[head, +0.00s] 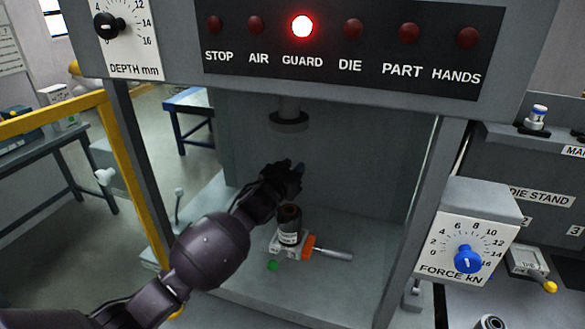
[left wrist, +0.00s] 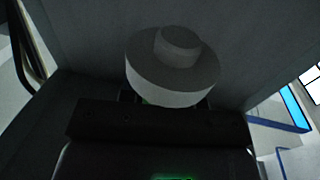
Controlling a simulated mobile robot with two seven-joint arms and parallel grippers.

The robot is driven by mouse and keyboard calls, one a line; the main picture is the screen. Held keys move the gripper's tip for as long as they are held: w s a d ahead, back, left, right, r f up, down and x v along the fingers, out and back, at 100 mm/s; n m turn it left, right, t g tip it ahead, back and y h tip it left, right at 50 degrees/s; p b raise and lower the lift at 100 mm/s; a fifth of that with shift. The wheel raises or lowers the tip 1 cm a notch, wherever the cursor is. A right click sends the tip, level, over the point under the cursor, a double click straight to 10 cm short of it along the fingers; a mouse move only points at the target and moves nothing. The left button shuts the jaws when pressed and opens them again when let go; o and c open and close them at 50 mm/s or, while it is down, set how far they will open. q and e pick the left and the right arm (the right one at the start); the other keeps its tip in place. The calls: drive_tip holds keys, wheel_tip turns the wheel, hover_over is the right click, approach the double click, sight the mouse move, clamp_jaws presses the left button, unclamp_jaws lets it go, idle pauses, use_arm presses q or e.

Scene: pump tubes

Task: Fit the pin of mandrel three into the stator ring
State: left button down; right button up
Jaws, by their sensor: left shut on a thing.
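My left gripper (head: 287,178) is inside the press, below the ram (head: 288,122) and above the die. A dark, open-topped cylinder (head: 289,216), apparently with the stator ring, stands upright on the die and is apart from the gripper. My right gripper is out of view.
An orange-and-grey handle (head: 328,252) sticks out right of the die, and a green button (head: 272,266) is in front. Press posts flank the opening. The GUARD lamp (head: 302,27) is lit red.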

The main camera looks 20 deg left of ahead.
use_arm(q)
drive_tip(key=shift+f+b, duration=0.85)
drive_tip(key=shift+f, duration=0.25)
drive_tip(key=shift+f+b, duration=1)
drive_tip(key=shift+f, duration=0.75)
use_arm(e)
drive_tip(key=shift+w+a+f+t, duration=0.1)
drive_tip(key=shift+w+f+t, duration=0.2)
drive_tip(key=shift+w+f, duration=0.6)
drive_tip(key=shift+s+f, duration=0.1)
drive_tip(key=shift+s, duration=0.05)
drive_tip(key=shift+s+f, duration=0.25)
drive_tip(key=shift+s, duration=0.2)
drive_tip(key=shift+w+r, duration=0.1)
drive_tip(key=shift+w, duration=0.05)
